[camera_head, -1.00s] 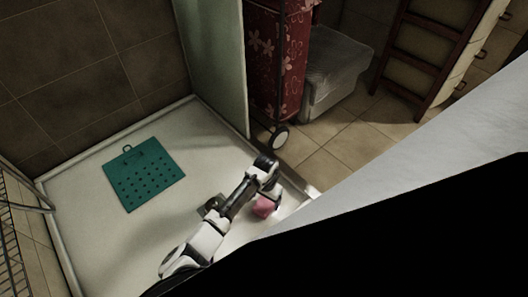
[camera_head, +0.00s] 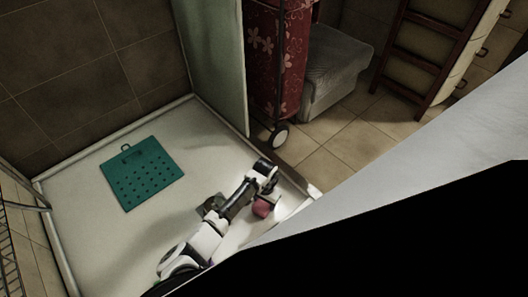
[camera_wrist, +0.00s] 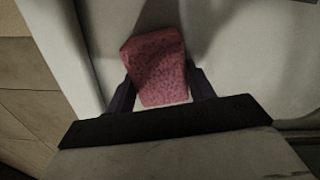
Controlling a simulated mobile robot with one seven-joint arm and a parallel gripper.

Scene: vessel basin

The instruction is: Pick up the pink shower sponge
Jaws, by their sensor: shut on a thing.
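The pink shower sponge (camera_wrist: 157,68) sits between the two fingers of my gripper (camera_wrist: 162,92) in the wrist view, and the fingers are shut on its sides. In the head view the sponge (camera_head: 262,208) shows as a small pink block just below my gripper (camera_head: 266,190), over the white shower basin (camera_head: 95,232) near its right edge. Part of the sponge is hidden by the arm. I cannot tell whether it touches the basin floor.
A teal perforated mat (camera_head: 142,175) lies on the basin at the left. A glass panel (camera_head: 212,60) stands at the back edge. Beyond the rim are a wheeled red floral cart (camera_head: 275,60), a grey box (camera_head: 335,65) and a wooden ladder (camera_head: 425,60). A drain (camera_head: 211,205) lies beside my arm.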

